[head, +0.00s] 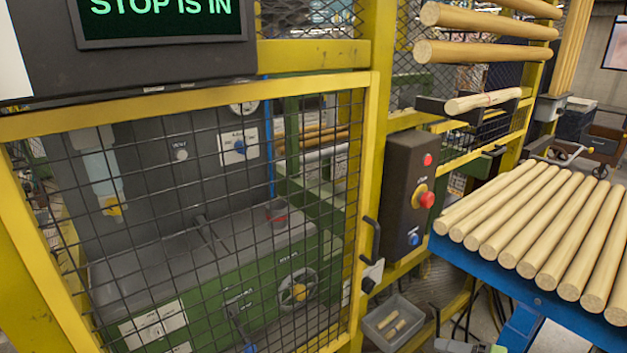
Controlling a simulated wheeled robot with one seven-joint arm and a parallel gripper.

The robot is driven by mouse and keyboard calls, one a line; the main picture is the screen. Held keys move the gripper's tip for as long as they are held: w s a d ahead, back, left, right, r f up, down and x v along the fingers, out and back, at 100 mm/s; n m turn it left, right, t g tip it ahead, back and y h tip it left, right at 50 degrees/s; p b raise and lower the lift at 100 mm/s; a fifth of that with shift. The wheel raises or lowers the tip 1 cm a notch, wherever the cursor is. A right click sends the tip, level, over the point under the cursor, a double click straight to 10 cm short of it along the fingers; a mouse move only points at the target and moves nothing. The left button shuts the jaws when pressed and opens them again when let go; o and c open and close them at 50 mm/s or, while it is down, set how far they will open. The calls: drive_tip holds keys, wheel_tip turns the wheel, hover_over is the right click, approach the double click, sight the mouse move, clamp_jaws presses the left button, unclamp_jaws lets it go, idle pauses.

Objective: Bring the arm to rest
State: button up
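My gripper does not show in the head view, and no part of my arm can be made out for sure. A small grey and green shape (470,347) is cut off by the bottom edge; I cannot tell what it is. The yellow-framed mesh gate (190,95) fills the left and appears shut, with a black handle (372,238) at its right side. Behind it stands a green and grey machine (210,265). A dark control box (410,195) with a red mushroom button (427,200) is on the post right of the gate.
A blue table (470,258) bearing several wooden rods (540,225) stands at right. More rods (485,52) lie on a rack above, with a pale, rough-looking piece (482,101) below them. A grey bin (393,322) with small wood pieces is low down. A screen (160,18) reads "STOP IS IN".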

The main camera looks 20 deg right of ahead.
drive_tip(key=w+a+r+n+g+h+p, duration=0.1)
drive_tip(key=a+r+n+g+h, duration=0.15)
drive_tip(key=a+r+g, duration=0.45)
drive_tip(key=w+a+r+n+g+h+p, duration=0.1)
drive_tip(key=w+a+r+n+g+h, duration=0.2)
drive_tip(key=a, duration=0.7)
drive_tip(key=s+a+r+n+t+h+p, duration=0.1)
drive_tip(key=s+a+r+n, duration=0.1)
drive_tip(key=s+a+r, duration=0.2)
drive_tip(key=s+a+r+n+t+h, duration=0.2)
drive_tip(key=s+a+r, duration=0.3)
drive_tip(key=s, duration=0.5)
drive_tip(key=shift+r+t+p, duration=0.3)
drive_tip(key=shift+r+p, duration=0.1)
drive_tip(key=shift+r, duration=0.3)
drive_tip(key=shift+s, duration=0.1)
